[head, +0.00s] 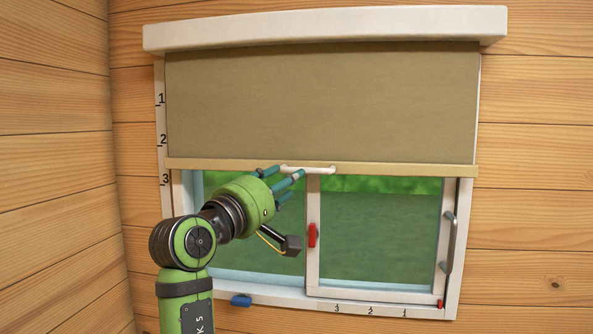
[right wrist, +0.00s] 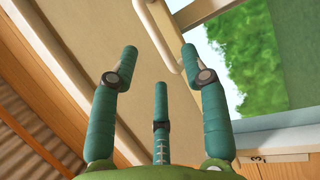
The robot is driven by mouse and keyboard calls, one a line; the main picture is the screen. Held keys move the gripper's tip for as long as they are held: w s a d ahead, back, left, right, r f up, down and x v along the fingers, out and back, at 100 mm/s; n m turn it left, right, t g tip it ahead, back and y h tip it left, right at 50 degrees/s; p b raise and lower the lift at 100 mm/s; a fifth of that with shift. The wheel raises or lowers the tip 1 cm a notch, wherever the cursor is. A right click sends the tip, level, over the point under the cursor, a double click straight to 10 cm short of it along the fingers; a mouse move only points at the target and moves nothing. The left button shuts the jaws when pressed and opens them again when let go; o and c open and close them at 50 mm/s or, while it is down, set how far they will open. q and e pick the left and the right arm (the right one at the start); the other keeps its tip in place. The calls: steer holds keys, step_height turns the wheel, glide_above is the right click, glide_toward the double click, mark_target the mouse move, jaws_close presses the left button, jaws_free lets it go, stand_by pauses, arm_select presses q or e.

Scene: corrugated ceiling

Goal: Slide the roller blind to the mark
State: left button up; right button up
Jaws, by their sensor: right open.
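The tan roller blind (head: 320,105) hangs partly lowered over the window. Its pale bottom bar (head: 410,171) lies between marks 2 and 3 of the scale (head: 162,140) on the left frame, nearer 3. A white handle (head: 318,170) sits at the middle of the bar; in the right wrist view this handle (right wrist: 158,30) lies just beyond the fingertips. My right gripper (head: 283,180), green with three teal fingers, is open and empty close to the handle. Contact cannot be told. My left gripper is not in view.
Below the blind is a sliding window pane (head: 380,235) with a red latch (head: 312,235) and a grey side handle (head: 449,242). A blue piece (head: 241,300) sits on the lower frame. A white valance (head: 330,30) tops the blind. Wooden walls surround it.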

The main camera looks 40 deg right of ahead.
mark_target(305, 168)
steer(key=p+x, duration=0.1)
steer(key=x, duration=0.1)
steer(key=p+x, duration=0.1)
steer(key=x, duration=0.1)
steer(key=p+x, duration=0.1)
steer(key=x, duration=0.1)
steer(key=shift+s+d+r, duration=0.25)
steer(key=shift+s+r, duration=0.1)
steer(key=shift+w+d, duration=0.15)
steer(key=shift+d, duration=0.15)
jaws_close()
